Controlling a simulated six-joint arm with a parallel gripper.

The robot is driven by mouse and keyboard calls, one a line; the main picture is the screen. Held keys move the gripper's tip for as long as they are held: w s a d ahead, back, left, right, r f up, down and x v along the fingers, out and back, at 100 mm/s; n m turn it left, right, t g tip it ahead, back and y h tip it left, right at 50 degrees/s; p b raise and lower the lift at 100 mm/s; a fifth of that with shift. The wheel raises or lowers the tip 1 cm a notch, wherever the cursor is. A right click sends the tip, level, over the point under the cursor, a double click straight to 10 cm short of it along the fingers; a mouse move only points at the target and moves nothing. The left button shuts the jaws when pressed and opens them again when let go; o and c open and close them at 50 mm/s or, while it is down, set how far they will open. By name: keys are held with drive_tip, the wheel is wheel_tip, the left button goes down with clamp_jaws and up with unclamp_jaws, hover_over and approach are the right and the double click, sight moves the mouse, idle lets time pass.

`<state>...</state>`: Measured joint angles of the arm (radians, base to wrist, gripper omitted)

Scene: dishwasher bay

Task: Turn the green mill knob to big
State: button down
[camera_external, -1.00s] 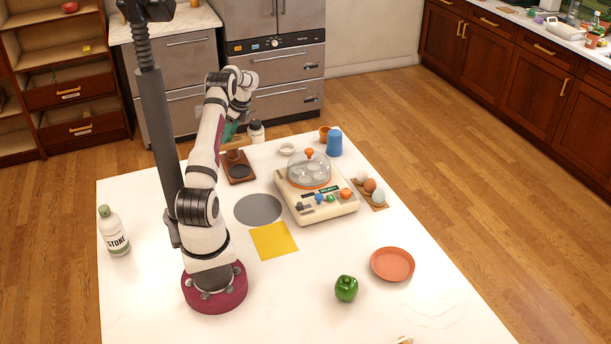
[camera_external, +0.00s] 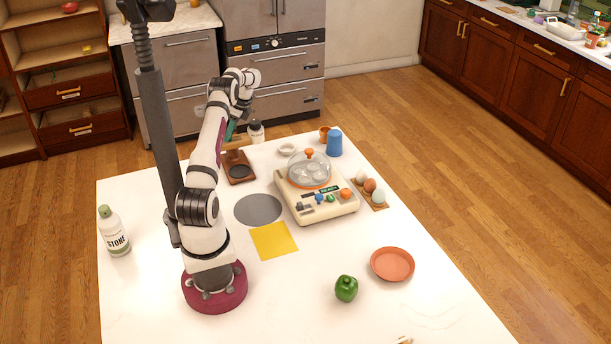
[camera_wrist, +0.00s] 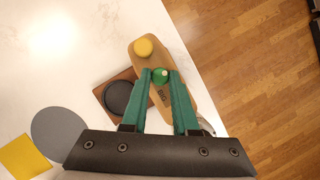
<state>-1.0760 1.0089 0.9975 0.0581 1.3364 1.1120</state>
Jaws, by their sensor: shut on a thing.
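The green mill knob (camera_wrist: 160,76) shows in the wrist view as a small round knob with a pale mark toward its right side. It sits on a long tan wooden body (camera_wrist: 163,96) with dark lettering, too small to read surely. A yellow round piece (camera_wrist: 144,47) is on the body's far end. My gripper (camera_wrist: 159,74) is shut on the green knob, one teal finger on each side. In the external view, my gripper (camera_external: 231,130) is at the table's back edge, where the arm hides the knob.
A brown block with a dark round pad (camera_external: 240,170) stands close beside the mill. A cream egg cooker (camera_external: 316,205), grey disc (camera_external: 258,208) and yellow square (camera_external: 273,240) lie nearer.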

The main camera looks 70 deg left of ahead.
drive_tip(key=shift+w+a+n+g+h, duration=0.1)
drive_tip(key=shift+n+g+h, duration=0.15)
drive_tip(key=shift+n, duration=0.75)
drive_tip(key=shift+a+n+g+h, duration=0.15)
drive_tip(key=shift+n+h, duration=0.2)
drive_tip(key=shift+n, duration=0.65)
drive_tip(key=shift+d, duration=0.1)
drive_tip(key=c, duration=0.7)
unclamp_jaws()
drive_tip(key=r, duration=0.4)
drive_tip(key=shift+w+d+r, duration=0.3)
drive_tip(key=shift+r, duration=0.1)
drive_tip(key=w+d+r, duration=0.4)
drive_tip(key=d, duration=0.1)
drive_tip(key=w+d+r, duration=0.2)
drive_tip(key=d, duration=0.1)
drive_tip(key=shift+w+d+r, duration=0.1)
drive_tip(key=shift+w+d, duration=0.1)
drive_tip(key=shift+w, duration=0.2)
